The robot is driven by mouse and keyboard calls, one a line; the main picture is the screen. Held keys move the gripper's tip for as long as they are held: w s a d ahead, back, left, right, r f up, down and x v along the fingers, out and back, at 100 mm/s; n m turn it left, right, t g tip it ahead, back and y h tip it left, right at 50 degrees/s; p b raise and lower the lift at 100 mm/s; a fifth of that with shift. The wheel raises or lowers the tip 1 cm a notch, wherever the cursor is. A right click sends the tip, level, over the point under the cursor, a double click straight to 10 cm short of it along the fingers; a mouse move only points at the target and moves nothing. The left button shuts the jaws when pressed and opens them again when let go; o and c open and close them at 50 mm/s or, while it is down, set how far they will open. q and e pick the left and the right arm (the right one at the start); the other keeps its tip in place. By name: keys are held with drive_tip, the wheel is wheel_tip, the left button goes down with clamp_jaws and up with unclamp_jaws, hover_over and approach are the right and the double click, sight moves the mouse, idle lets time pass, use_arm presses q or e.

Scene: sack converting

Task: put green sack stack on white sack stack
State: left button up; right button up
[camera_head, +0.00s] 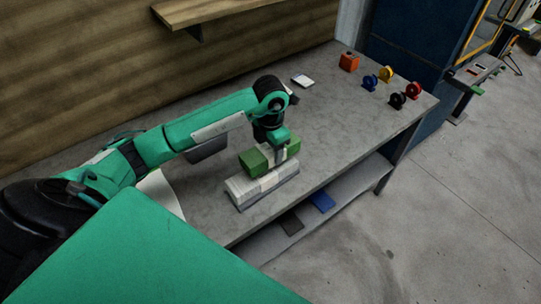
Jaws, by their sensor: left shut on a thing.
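The green sack stack (255,163) is a small green block with a pale band. My left gripper (281,150) comes down from above and is shut on the green sack stack. The green stack looks level; whether it touches the white one or hangs just above it I cannot tell. My right gripper is not in view.
A lower shelf holds a blue item (321,202) and a dark one (290,224). The table right of the stacks is clear.

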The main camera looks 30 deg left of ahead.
sight(270, 148)
use_arm(q)
wheel_tip(270, 148, down, 4)
drive_tip(key=shift+r+p, duration=0.25)
drive_tip(key=shift+p, duration=0.15)
drive_tip(key=shift+f, duration=0.3)
drive_tip(key=o, duration=1.3)
drive_tip(key=shift+c, duration=0.2)
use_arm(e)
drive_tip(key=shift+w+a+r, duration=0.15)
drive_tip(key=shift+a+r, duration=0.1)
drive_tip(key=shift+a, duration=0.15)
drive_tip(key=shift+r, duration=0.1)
use_arm(q)
drive_tip(key=shift+r, duration=0.3)
wheel_tip(270, 148, up, 10)
drive_tip(key=b, duration=0.3)
drive_tip(key=shift+r, duration=0.85)
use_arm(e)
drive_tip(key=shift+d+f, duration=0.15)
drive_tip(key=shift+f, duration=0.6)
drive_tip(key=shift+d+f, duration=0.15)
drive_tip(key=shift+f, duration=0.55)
